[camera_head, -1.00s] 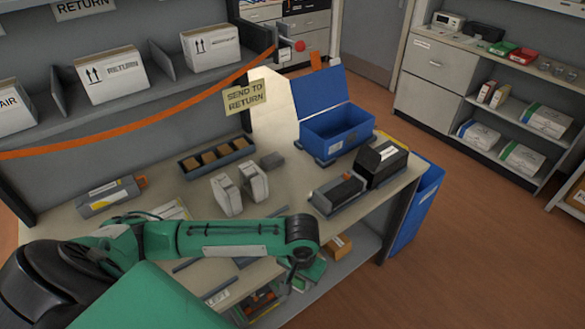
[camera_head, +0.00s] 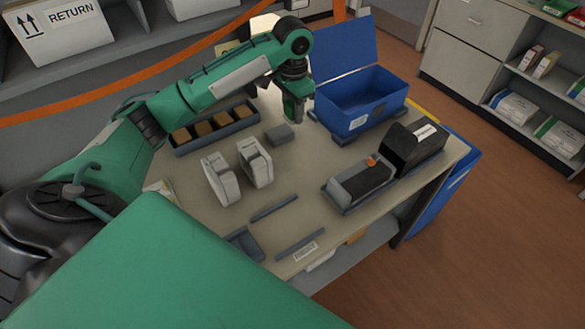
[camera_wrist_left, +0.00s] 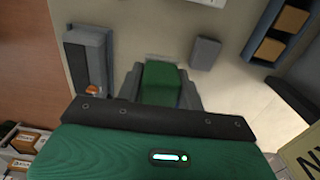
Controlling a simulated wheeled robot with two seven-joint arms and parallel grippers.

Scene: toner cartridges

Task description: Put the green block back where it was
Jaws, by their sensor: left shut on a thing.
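The green block (camera_wrist_left: 160,84) shows in the left wrist view between the two dark fingers of my left gripper (camera_wrist_left: 160,92). The gripper is shut on it. In the head view my left gripper (camera_head: 297,112) points down over the back of the table (camera_head: 315,205), between a small grey block (camera_head: 280,134) and the blue bin (camera_head: 355,104). The green block is hard to tell apart from the gripper there. The grey block also shows in the left wrist view (camera_wrist_left: 206,53), apart from the fingers. My right gripper is not in view.
A tray with brown compartments (camera_head: 214,126) lies behind two white cartridges (camera_head: 238,170). A grey unit with an orange knob (camera_head: 361,183) and a black box (camera_head: 414,148) stand at the right. Grey strips (camera_head: 274,207) lie in front. The table's middle is clear.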

